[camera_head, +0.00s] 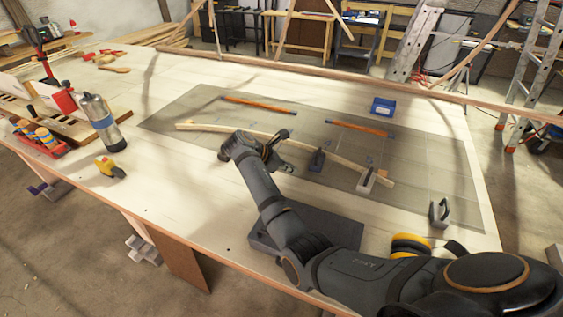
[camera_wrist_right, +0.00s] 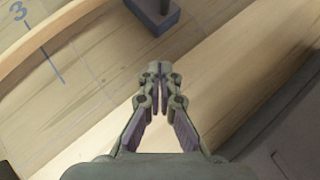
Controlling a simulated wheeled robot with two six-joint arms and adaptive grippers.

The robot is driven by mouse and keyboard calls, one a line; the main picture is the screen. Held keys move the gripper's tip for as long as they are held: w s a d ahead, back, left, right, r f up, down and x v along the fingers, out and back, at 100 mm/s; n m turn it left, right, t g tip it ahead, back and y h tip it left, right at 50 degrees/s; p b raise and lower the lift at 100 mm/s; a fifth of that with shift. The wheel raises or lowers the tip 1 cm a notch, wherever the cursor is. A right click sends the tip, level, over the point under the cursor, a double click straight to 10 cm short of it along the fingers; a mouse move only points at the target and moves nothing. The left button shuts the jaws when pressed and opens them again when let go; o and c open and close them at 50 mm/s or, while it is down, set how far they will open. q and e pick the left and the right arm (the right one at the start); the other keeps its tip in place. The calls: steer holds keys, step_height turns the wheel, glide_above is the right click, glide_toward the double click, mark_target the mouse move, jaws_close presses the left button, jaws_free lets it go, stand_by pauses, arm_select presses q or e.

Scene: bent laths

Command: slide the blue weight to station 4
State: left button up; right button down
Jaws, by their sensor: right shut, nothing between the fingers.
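The blue weight (camera_head: 317,160) is a small dark block with an upright handle. It stands against the near side of the pale bent lath (camera_head: 215,128), right of my right gripper. Its base also shows in the right wrist view (camera_wrist_right: 152,14), ahead of the fingertips and apart from them. My right gripper (camera_head: 284,164) is low over the mat, shut and empty; its closed tips show in the wrist view (camera_wrist_right: 158,72). A "3" mark (camera_wrist_right: 19,11) with a line lies left of the weight there. Station 4 is not readable. My left gripper is out of view.
A grey weight (camera_head: 366,181) stands by the lath farther right, and another weight (camera_head: 438,212) stands near the mat's right end. Two orange-brown sticks (camera_head: 258,105) (camera_head: 359,128) and a blue box (camera_head: 383,107) lie beyond. A metal flask (camera_head: 102,122) stands left.

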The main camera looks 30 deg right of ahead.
mark_target(311, 165)
steer(key=d, duration=0.2)
steer(key=d+f+p, duration=0.1)
steer(key=d, duration=0.2)
steer(key=shift+a, duration=0.1)
steer(key=shift+r+p, duration=0.2)
steer(key=shift+p, duration=0.1)
steer(key=shift+d+r+p, duration=0.25)
steer(key=shift+d+p, duration=0.5)
steer(key=shift+p, duration=0.4)
steer(key=shift+d+f, duration=0.15)
steer(key=shift+f, duration=0.25)
